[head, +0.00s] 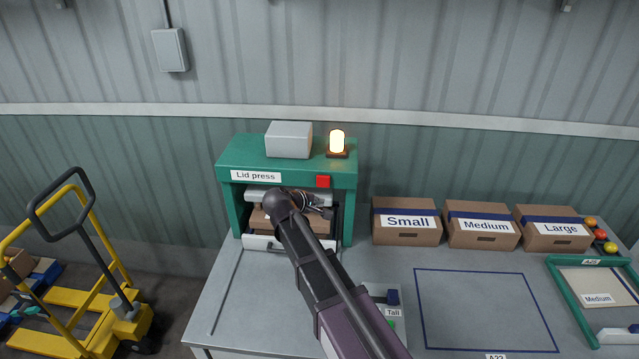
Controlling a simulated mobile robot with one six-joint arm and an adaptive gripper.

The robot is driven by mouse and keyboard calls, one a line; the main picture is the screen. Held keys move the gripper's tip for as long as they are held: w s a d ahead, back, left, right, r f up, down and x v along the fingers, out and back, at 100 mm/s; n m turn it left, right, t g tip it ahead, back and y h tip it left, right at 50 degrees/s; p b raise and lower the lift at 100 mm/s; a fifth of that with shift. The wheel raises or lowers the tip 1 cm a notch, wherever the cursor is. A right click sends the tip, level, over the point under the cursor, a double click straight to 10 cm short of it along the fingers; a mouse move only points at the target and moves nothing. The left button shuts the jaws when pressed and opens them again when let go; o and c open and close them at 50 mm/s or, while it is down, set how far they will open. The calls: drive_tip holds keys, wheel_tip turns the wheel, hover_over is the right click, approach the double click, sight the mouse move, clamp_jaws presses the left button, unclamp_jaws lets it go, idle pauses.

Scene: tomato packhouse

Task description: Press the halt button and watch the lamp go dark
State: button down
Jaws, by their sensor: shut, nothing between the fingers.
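The lid press (228,205) is a green frame standing at the back left of the table. The lamp (337,141) on top of the press glows bright yellow-white. My gripper (326,212) is shut and empty, in front of the press opening, a little below the red button and apart from it in the picture. My wrist hides part of the brown box (259,222) inside the press.
Cartons marked Small (405,236), Medium (483,240) and Large (553,243) stand right of the press. A green-framed tray (565,290) lies at the far right. A yellow pallet truck (120,325) stands left of the table. The blue-outlined table area (485,310) is clear.

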sight(325, 186)
drive_tip(key=w, duration=0.7)
drive_tip(key=shift+w+d, duration=0.1)
drive_tip(key=shift+w, duration=0.05)
idle(1.6)
drive_tip(key=shift+w, duration=0.2)
drive_tip(key=shift+w, duration=0.55)
idle(1.1)
drive_tip(key=shift+s, duration=0.95)
drive_tip(key=shift+s, duration=0.1)
idle(0.3)
drive_tip(key=shift+s, duration=2.45)
